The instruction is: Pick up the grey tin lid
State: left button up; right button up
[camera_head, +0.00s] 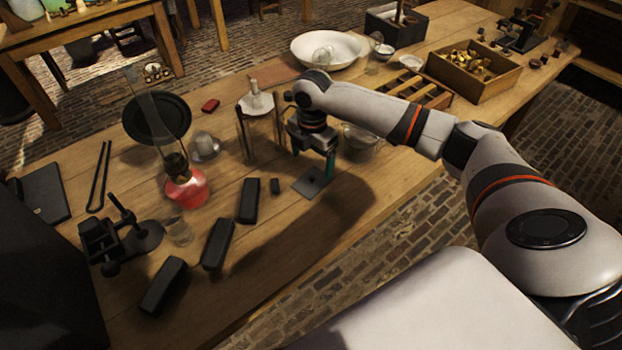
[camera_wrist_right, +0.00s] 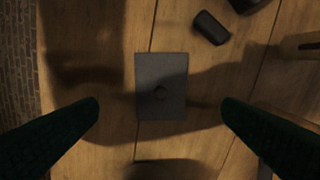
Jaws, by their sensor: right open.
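The grey tin lid (camera_head: 310,184) is a flat, dark square plate lying on the wooden table near its front edge. In the right wrist view the lid (camera_wrist_right: 160,72) lies near the middle, with a small dark knob or mark at its centre. My right gripper (camera_head: 315,162) points down above the lid. In the wrist view its two green-dark fingers (camera_wrist_right: 160,104) are wide apart, one on each side of the lid, with clear space to both edges. The gripper is open and empty. My left gripper does not show.
A small black block (camera_head: 275,186) and a longer black block (camera_head: 249,201) lie left of the lid. An oil lamp with red base (camera_head: 186,189) stands farther left.

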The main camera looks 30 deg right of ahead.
aim_at(312, 177)
jog(key=shift+f, duration=0.85)
notch_tip(312, 177, down, 4)
jog(key=shift+f+p, duration=0.15)
jog(key=shift+p, duration=0.2)
jog(key=shift+w+f, duration=0.1)
jog(key=shift+f, duration=0.35)
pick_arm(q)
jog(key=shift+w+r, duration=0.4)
pick_arm(e)
jog(key=c, duration=1.1)
